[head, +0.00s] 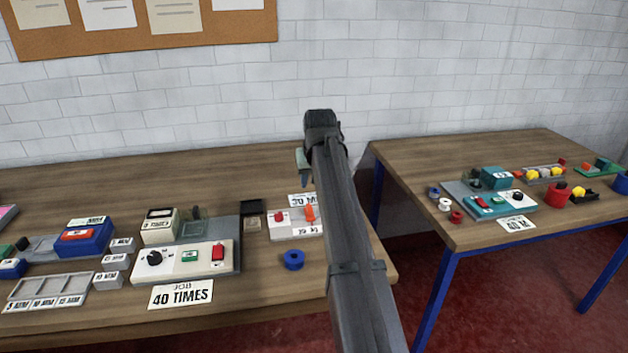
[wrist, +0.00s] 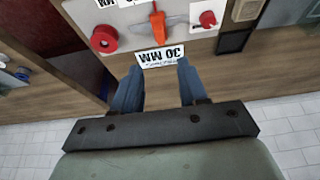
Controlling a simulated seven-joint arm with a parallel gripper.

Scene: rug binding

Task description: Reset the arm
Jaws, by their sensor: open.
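My gripper (head: 304,178) hangs over the wooden table, at the end of my dark arm that crosses the head view. In the wrist view my gripper (wrist: 157,78) has its two blue-grey fingers spread apart. Nothing is clearly held between them. My arm hides part of that panel's right side in the head view.
Left of the panel stands a control box (head: 180,262) with a 40 TIMES card (head: 181,295). A blue ring (head: 293,260) lies near the front edge. Trays and blocks fill the far left. A second table (head: 480,165) with more devices stands at right, across a gap.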

